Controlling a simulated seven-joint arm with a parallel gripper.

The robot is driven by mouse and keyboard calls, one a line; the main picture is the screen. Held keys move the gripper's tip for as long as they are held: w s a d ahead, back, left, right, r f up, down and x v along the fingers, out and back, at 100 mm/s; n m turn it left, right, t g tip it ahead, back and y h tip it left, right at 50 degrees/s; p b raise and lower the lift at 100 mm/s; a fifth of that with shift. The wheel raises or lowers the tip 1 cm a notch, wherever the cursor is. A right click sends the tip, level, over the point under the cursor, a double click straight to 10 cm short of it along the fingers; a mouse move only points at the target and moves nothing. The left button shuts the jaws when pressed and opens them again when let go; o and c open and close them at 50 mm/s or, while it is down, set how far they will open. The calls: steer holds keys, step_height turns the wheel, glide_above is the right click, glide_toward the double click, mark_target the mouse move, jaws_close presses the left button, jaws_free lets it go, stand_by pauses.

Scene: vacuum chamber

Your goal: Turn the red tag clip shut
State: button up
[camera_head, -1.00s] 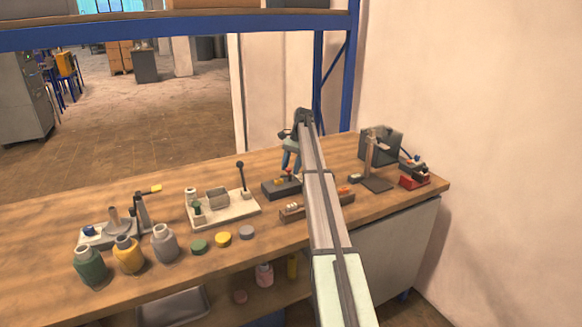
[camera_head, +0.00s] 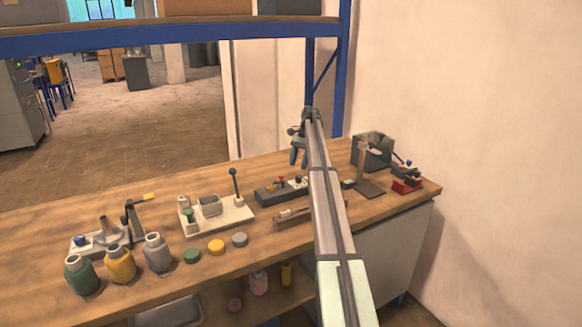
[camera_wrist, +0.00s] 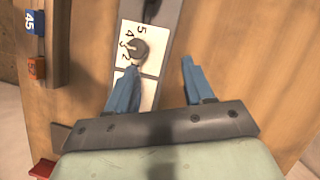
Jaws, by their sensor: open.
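My gripper (camera_head: 298,158) is above the back part of the bench with its blue fingers pointing down. In the wrist view my gripper (camera_wrist: 160,67) is open, with nothing between its fingers. A small orange-red tag (camera_wrist: 37,68) sits on a rail at the left of the wrist view, well left of the fingers; I cannot tell for sure that it is the red tag clip. A dark grey knob (camera_wrist: 139,49) on a white plate with numbers (camera_wrist: 148,88) is beyond the left fingertip. My arm hides part of the bench in the head view.
A blue tag (camera_wrist: 36,22) marked 45 is on the same rail. A dark box with a red knob (camera_head: 281,181) is left of my arm. A grey stand (camera_head: 368,165) and a red-based device (camera_head: 406,186) are at right. Bottles and a lever plate (camera_head: 215,216) are at left.

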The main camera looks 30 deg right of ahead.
steer(key=shift+w+d, duration=0.25)
steer(key=shift+d, duration=0.35)
steer(key=shift+w+d, duration=0.25)
steer(key=shift+d, duration=0.35)
steer(key=shift+r, duration=0.1)
step_height(320, 180, up, 11)
steer(key=m+t, duration=0.2)
steer(key=t, duration=0.1)
glide_above(283, 175)
steer(key=s+d, duration=0.4)
steer(key=d, duration=0.2)
steer(key=w+a+f+m, duration=0.1)
steer(key=f+m, duration=0.2)
steer(key=f, duration=0.1)
steer(key=w+a+f+m+t, duration=0.1)
steer(key=a+f+m, duration=0.1)
steer(key=f+m, duration=0.1)
steer(key=w+a+f+m, duration=0.1)
steer(key=a+f+m, duration=0.1)
steer(key=f+m, duration=0.2)
steer(key=shift+w+a+f, duration=0.25)
steer(key=shift+f, duration=0.3)
steer(key=shift+c, duration=0.3)
